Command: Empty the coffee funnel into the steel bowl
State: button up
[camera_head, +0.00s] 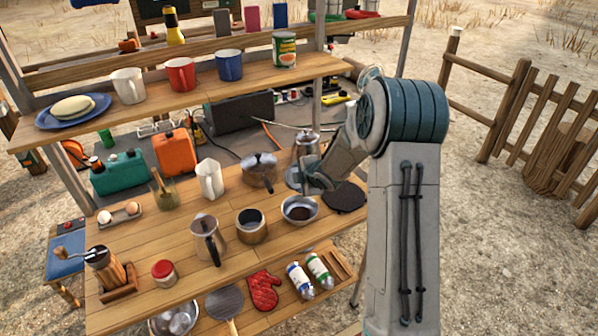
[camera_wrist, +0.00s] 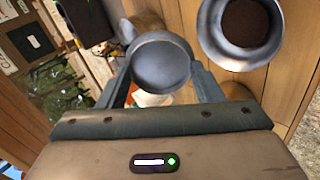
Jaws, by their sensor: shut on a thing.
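The steel bowl (camera_head: 300,221) stands on the wooden worktop, with dark coffee grounds (camera_head: 299,211) lying in it. In the wrist view the bowl (camera_wrist: 211,28) is at the upper right, with the brown grounds (camera_wrist: 246,22) inside. My gripper (camera_head: 308,177) is just behind the bowl in the head view. It is shut on the coffee funnel (camera_wrist: 161,64), a round grey metal cup between the fingers. The funnel's visible inside looks grey and bare. In the head view the funnel (camera_head: 293,178) is partly covered by my gripper.
A steel pot (camera_head: 306,146) and a lidded pan (camera_head: 259,168) stand behind. An open metal pot (camera_head: 251,227) and a jug with a dark handle (camera_head: 207,240) stand left of the bowl. A black round plate (camera_head: 346,198) lies to the right. A shelf with mugs (camera_head: 180,75) is above.

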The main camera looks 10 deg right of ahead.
jog(key=shift+w+r+g+h+p, duration=0.3)
jog(key=shift+r+g+p, duration=0.55)
jog(key=shift+p, duration=2.45)
jog(key=shift+a+f+g+b, duration=0.2)
jog(key=shift+f+g+b, duration=0.1)
jog(key=shift+f+g, duration=0.25)
jog(key=shift+w+d+r+g, duration=0.2)
jog(key=shift+r+g, duration=0.1)
jog(key=shift+r, duration=0.15)
jog(key=shift+w+f+h+b, duration=0.15)
jog(key=shift+h+b, duration=0.15)
jog(key=shift+b, duration=0.3)
jog(key=shift+w+a+g+b, duration=0.1)
jog(key=shift+a+g+b, duration=0.05)
jog(key=shift+g+b, duration=0.35)
jog(key=shift+a+r+g+p, duration=0.1)
jog(key=shift+r+g+p, duration=0.2)
jog(key=shift+r+p, duration=0.45)
jog(key=shift+w+r+g+p, duration=0.1)
jog(key=shift+r+g+p, duration=0.05)
jog(key=shift+g+p, duration=0.2)
jog(key=shift+w+g+h, duration=0.15)
jog(key=shift+g+h, duration=0.1)
jog(key=shift+h, duration=0.05)
jog(key=shift+w+a+r+g+h, duration=0.1)
jog(key=shift+w+r+g+h, duration=0.15)
jog(key=shift+g, duration=0.6)
jog(key=shift+w+a+r+g+h, duration=0.1)
jog(key=shift+r+g+h, duration=0.2)
jog(key=shift+g, duration=0.55)
